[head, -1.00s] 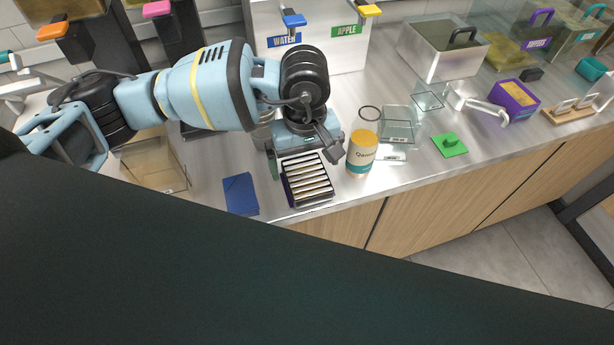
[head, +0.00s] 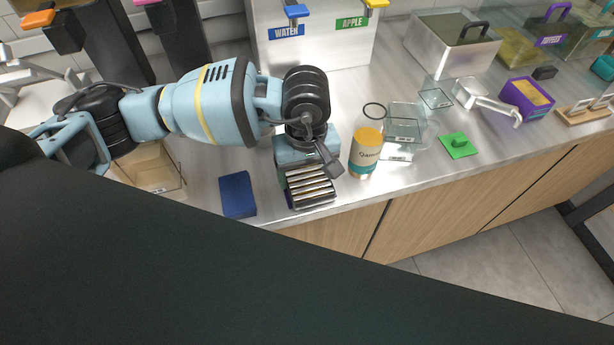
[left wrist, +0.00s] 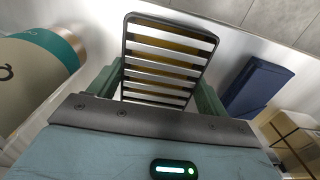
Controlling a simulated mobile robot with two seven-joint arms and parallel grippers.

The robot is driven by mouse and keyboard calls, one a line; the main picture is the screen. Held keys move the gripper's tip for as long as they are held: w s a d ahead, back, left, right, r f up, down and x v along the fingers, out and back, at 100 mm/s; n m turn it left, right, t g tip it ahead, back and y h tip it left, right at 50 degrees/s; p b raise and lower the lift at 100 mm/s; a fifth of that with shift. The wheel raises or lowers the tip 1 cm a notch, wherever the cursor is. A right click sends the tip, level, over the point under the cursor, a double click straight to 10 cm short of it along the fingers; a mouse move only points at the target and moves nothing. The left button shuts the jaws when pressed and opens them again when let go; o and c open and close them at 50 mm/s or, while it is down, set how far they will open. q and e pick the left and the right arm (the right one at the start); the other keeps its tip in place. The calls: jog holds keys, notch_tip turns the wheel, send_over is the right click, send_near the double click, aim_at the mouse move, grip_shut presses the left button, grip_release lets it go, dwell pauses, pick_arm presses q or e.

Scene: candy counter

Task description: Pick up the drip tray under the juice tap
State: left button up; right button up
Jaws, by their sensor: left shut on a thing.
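The drip tray (head: 312,190) is a small dark-framed tray with pale slats, near the counter's front edge. My left gripper (head: 307,174) is over its back part and shut on it. In the left wrist view the drip tray (left wrist: 165,67) sits between the two green fingers, one at each long side. The gripper body hides the tray's back end in the head view. I cannot tell whether the tray is raised off the counter. The juice dispenser (head: 313,35) stands behind, with a blue WATER tap (head: 297,12) and a yellow APPLE tap (head: 375,4). My right gripper is not in view.
A bottle with a yellow top (head: 365,153) stands close to the right of the gripper. A blue block (head: 237,194) lies to the left, beside a clear bin (head: 158,170). The counter's front edge is close.

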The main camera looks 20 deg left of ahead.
aim_at(301, 181)
pick_arm(q)
jog(key=shift+r, duration=0.5)
notch_tip(301, 181, up, 3)
jog(key=shift+w+r+p, duration=0.1)
jog(key=shift+r+p, duration=0.1)
jog(key=shift+p, duration=0.5)
jog(key=shift+s+a+p, duration=0.2)
jog(key=shift+s+p, duration=0.2)
jog(key=shift+s, duration=0.65)
jog(key=s+a, duration=0.3)
jog(key=s, duration=1)
jog(key=shift+s+r, duration=0.3)
jog(key=shift+s, duration=0.1)
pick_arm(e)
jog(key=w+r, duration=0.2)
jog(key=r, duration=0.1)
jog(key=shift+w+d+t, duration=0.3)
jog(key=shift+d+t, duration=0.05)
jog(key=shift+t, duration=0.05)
